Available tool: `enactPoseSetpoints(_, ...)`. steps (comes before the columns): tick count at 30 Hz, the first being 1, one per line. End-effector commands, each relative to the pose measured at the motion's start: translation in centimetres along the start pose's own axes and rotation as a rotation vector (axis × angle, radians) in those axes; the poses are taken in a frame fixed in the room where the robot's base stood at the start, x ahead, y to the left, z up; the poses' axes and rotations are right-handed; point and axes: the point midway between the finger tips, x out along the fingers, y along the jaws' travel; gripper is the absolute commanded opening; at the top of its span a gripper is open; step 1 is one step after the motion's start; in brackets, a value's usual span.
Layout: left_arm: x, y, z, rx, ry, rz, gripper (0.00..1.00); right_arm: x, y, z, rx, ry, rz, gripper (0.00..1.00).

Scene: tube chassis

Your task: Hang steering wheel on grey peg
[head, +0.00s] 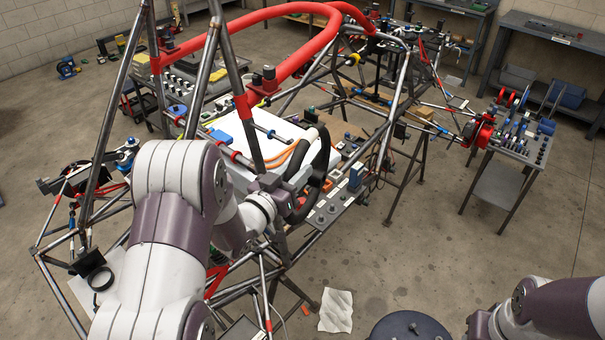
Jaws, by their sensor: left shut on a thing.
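The black steering wheel (324,172) is seen nearly edge-on near the middle of the view, beside the tube chassis. My left gripper (291,199) is shut on the left side of its rim and holds it upright above a grey panel with round holes or knobs (328,212). My left arm hides part of the chassis behind it. I cannot pick out the grey peg with certainty. Of my right arm only links show at the bottom right corner; its gripper is out of view.
The chassis (222,55) of bare steel tubes, with red padding (265,17) on top, fills the middle. A parts cart (510,145) stands at the right, a workbench (555,40) behind it. A white cloth (336,310) lies on the floor.

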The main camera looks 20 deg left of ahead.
Motion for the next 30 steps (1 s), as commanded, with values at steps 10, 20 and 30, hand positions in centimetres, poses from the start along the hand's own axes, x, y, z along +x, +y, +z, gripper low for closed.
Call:
enactPoseSetpoints(10, 0.4, -2.7, -0.3, 0.003, 0.007, 0.0, 0.0, 0.1, 0.0, 0.0, 0.0, 0.0, 0.0, 0.43)
enactPoseSetpoints(20, 0.7, -5.2, -0.5, 0.002, 0.007, 0.0, 0.0, 0.2, 0.0, 0.0, 0.0, 0.0, 0.0, 0.43)
enactPoseSetpoints(30, 0.9, -7.7, -0.7, 0.003, 0.006, 0.001, 0.0, 0.3, 0.0, 0.0, 0.0, 0.0, 0.0, 0.43)
